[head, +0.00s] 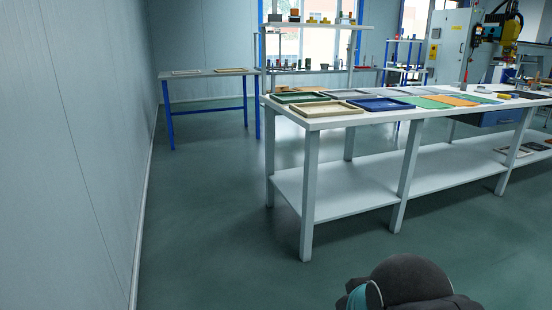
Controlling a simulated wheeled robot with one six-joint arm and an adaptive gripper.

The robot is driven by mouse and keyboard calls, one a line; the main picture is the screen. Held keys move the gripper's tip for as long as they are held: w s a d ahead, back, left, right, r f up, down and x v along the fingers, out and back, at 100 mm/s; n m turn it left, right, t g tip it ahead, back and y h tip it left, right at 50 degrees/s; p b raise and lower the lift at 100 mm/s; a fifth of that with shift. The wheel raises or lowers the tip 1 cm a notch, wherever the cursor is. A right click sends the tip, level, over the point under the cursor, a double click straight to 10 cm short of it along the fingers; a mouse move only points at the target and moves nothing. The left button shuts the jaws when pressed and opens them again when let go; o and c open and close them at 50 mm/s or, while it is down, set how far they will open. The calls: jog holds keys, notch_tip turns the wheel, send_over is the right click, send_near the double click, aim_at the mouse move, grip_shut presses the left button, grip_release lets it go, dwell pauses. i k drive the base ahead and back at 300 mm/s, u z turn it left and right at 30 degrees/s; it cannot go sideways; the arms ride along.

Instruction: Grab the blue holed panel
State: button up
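A flat dark blue panel (380,104) lies on the long white workbench (420,113), near its front edge and left of the bench's middle. It is too small in the view to make out holes. A beige framed panel lies just left of it (326,109), and a green framed panel (302,97) lies at the bench's left end. A dark grey rounded part of my arm shows at the bottom right, well apart from the bench. My gripper is not in view.
Orange, green and grey flat panels lie further right on the bench. A lower shelf (345,196) spans its legs. A blue-legged table (210,73) stands at the back left. A wall (80,150) runs along the left. Open floor (220,220) lies between wall and bench.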

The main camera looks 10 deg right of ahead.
aim_at(381, 105)
jog(key=z, duration=0.25)
jog(key=i, duration=0.85)
jog(key=z, duration=0.25)
